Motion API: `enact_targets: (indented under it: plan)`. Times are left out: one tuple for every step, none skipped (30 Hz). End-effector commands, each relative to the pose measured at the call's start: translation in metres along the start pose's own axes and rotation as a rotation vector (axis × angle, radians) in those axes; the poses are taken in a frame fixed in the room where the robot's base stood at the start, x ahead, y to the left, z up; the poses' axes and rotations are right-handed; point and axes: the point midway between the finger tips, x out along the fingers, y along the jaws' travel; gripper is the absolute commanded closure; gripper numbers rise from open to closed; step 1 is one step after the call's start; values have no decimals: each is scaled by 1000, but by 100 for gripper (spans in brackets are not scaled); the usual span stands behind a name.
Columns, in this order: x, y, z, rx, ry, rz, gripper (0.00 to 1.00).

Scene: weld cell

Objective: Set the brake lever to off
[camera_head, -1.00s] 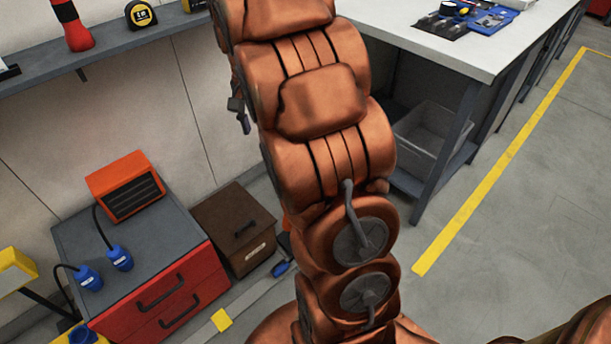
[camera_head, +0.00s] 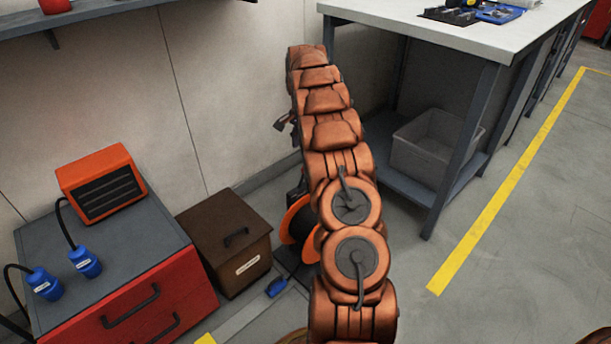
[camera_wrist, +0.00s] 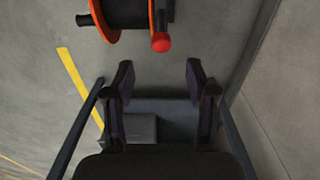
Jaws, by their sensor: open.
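A cable reel (camera_head: 299,229) with orange flanges and a dark drum stands on the floor, partly hidden behind my arm in the head view. In the wrist view the reel (camera_wrist: 124,12) is at the top edge and cut off. A red knob (camera_wrist: 161,42) shows at its lower right, on a dark bar; it looks like the end of the brake lever. The lever's setting cannot be read. My gripper (camera_wrist: 159,77) is open and empty. Its fingers lie below the red knob in the wrist view, apart from it.
A brown box (camera_head: 225,246) and a red drawer cabinet (camera_head: 160,300) with an orange heater (camera_head: 102,184) stand left of the reel. A workbench (camera_head: 455,35) with a grey bin (camera_head: 432,147) beneath is at the right. Floor right of the yellow line (camera_head: 500,190) is clear.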

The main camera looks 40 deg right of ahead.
Motion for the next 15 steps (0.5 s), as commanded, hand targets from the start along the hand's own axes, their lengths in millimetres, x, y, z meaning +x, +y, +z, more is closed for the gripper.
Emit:
enact_targets:
  plan:
    - [10, 0, -5, 13, -1, -4, 43]
    - [13, 0, -7, 19, -2, -6, 43]
    - [15, -1, -9, 24, -2, -7, 43]
    - [16, -1, -10, 27, -2, -8, 43]
    - [18, -1, -11, 29, -3, -9, 43]
    - [19, -1, -12, 31, -3, -9, 43]
    - [20, -1, -12, 32, -3, -9, 43]
    - [22, -1, -12, 32, -3, -9, 43]
    - [24, -1, -12, 33, -3, -9, 43]
    - [26, -1, -12, 33, -3, -9, 43]
    - [29, -1, -12, 33, -4, -9, 43]
    - [34, 0, -12, 34, -4, -8, 43]
    - [38, 0, -12, 34, -4, -8, 43]
    - [42, 0, -12, 34, -5, -7, 43]
    - [48, 0, -11, 33, -5, -5, 43]
